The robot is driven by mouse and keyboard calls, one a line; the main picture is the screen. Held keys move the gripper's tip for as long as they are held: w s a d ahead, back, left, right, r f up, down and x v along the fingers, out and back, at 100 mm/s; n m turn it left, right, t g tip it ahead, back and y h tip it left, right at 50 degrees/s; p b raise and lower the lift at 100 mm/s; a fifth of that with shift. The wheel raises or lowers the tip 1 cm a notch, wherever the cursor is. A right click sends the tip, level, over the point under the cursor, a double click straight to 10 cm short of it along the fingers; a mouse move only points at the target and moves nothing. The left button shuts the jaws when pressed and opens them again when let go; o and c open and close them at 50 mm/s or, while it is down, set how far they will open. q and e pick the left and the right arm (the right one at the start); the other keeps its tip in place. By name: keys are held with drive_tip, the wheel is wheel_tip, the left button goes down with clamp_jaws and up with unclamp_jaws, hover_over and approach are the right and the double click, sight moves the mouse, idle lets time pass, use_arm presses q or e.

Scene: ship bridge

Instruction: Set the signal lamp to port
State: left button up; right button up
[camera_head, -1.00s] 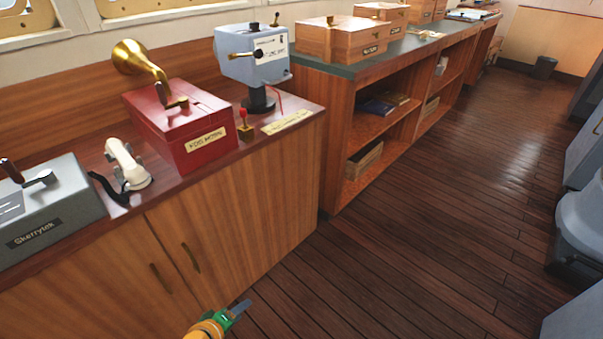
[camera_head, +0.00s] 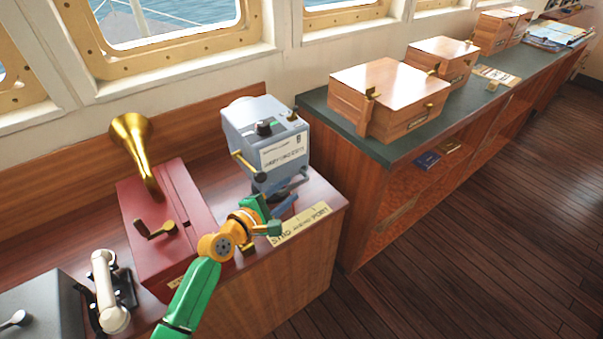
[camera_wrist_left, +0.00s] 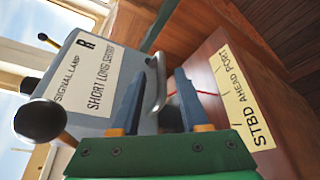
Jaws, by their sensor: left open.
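The signal lamp (camera_head: 265,140) is a grey-blue box with a white label, standing on the wooden cabinet near its right end. It also fills the left of the left wrist view (camera_wrist_left: 85,85). A curved metal handle (camera_wrist_left: 160,85) on its side lies between my left gripper's fingers. My left gripper (camera_head: 287,205) is open, just below and in front of the box; its fingers also show in the wrist view (camera_wrist_left: 160,75), with no clear grip on the handle. A yellow plate (camera_head: 300,225) reads STBD, AHEAD, PORT, with PORT at its right end. My arm partly hides the lamp's base.
A red box with a brass horn (camera_head: 130,140) stands left of the lamp. A white handset (camera_head: 108,290) and a grey box (camera_head: 40,310) are further left. Wooden boxes (camera_head: 385,95) sit on the green counter to the right. The floor at right is clear.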

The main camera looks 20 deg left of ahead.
sight(297, 183)
use_arm(q)
drive_tip(key=x, duration=0.5)
drive_tip(key=shift+f+b, duration=0.1)
drive_tip(key=shift+b, duration=0.25)
drive_tip(key=shift+s, duration=0.15)
clamp_jaws()
idle(0.8)
